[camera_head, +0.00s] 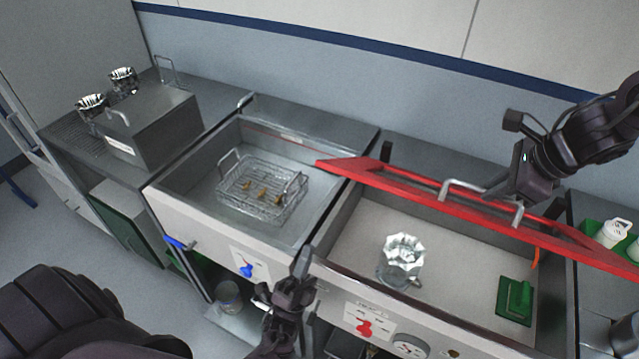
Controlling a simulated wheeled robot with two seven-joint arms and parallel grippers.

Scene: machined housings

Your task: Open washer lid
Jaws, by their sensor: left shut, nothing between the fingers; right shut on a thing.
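The red washer lid (420,197) is raised above its steel tank (450,225) and seen nearly edge-on, so the basin inside shows. A metal bar handle (461,183) stands on the lid. My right gripper (502,188) is shut on this handle, and its fingers partly hide the bar. My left gripper (299,268) is shut and empty, in front of the counter between the two tanks. In the open basin stand a shiny fluted metal part (403,250) and a green block with a handle (515,298).
The left tank (195,183) is open and holds a wire basket (262,190) with small brass parts. A steel box (160,125) and shiny housings (91,103) stand further left. White bottles (612,232) in a green tray stand at far right.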

